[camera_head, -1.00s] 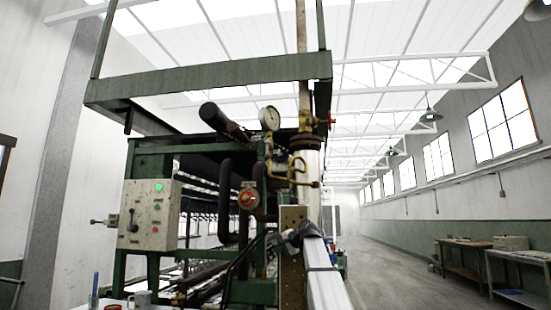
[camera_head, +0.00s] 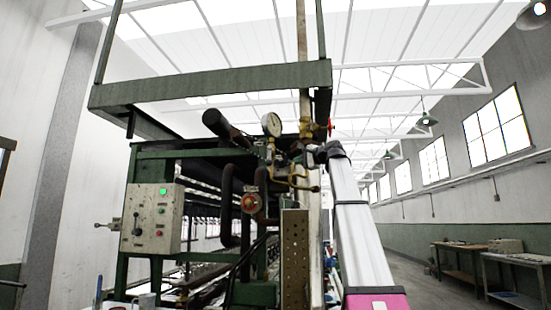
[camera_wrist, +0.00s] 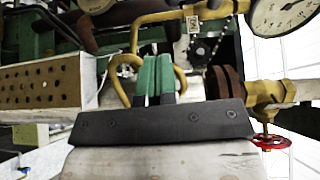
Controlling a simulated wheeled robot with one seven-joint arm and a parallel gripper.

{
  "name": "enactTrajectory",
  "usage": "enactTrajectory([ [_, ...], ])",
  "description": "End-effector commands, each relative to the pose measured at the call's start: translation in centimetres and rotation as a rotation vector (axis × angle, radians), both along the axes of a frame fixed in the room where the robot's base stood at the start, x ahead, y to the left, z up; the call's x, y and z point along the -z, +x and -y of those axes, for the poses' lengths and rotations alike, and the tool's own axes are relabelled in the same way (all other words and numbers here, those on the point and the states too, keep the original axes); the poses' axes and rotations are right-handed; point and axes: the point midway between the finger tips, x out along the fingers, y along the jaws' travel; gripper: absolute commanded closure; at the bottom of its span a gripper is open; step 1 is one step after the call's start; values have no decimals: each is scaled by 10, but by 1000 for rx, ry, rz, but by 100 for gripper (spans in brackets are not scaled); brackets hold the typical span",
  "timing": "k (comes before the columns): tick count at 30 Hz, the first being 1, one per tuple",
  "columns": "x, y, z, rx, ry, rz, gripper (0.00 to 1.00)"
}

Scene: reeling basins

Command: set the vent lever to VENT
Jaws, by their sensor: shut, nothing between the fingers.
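Brass pipework (camera_head: 299,181) with a bent tube sits below the round gauge (camera_head: 271,125) on the green machine. I cannot clearly tell which part is the vent lever, and no VENT marking is legible. In the wrist view, my gripper (camera_wrist: 156,75) is shut and empty, its green fingertips close together. They overlap a curved yellow tube (camera_wrist: 122,70) that shows on both sides of them; I cannot tell if they touch it. A small pale tag (camera_wrist: 192,24) hangs on the yellow pipe above. In the head view, my wrist hides part of the brass fittings.
A red handwheel (camera_wrist: 270,142) on a brass valve is right of the fingers. A perforated plate (camera_wrist: 45,85) is at left. A control box (camera_head: 152,217) and another red-centred valve (camera_head: 251,203) are on the machine's front. Benches (camera_head: 510,275) stand far right; the aisle is clear.

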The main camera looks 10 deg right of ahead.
Motion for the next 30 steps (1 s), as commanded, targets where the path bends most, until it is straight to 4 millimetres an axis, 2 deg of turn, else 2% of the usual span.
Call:
enactTrajectory([
  [1, -14, -4, 1, -2, 10, 8, 100],
  [3, -27, -10, 1, -7, 23, 16, 100],
  [6, -36, -15, 1, -10, 32, 22, 100],
  [19, -39, -16, -1, -12, 36, 23, 100],
  [23, -40, -8, -7, -14, 36, 23, 100],
  [30, -41, 24, -32, -15, 36, 23, 100],
])
